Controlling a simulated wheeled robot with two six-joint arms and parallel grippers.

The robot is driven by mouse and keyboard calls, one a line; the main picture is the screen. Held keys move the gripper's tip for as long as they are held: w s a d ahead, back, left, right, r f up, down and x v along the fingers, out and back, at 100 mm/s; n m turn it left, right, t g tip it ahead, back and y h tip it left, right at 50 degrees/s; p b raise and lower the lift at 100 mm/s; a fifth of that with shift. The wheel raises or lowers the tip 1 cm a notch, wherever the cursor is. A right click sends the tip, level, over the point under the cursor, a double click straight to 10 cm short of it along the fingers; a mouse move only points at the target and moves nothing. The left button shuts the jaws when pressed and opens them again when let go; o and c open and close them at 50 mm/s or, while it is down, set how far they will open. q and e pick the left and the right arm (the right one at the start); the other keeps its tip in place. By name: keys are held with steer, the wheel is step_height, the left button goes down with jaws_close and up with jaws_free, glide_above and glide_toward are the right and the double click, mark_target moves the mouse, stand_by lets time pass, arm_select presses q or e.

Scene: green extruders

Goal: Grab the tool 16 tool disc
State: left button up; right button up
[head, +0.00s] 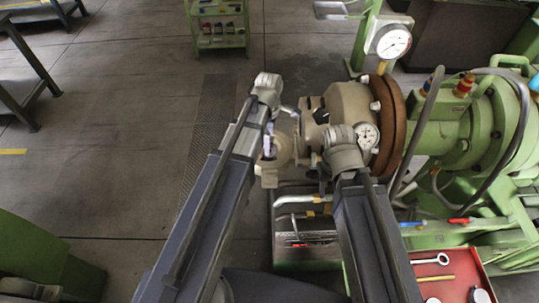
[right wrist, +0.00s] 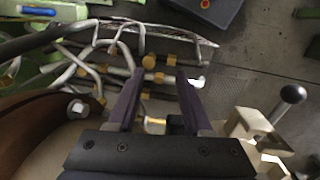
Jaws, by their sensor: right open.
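A pale beige round part (head: 281,150) shows partly behind my left gripper, at the front of the extruder's beige head (head: 345,100). I cannot tell whether it is the tool disc. My left gripper (head: 269,148) is beside this part; its jaws are too small and overlapped to read. My right gripper (head: 321,176) is just below the beige head. In the right wrist view its two dark fingers (right wrist: 158,78) are apart with nothing held between them. A brass-coloured fitting and dark parts show beyond and between the fingers.
A green extruder (head: 450,130) with gauges and hoses fills the right. Bent pipes (right wrist: 85,60) lie beneath the right gripper. A beige block with a black-knobbed lever (right wrist: 290,93) stands right of it. A red tray (head: 450,280) holds tools.

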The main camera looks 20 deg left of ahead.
arm_select(q)
steer(key=shift+f, duration=0.4)
step_height(320, 180, down, 5)
steer(key=b, duration=0.5)
jaws_close()
stand_by(0.5)
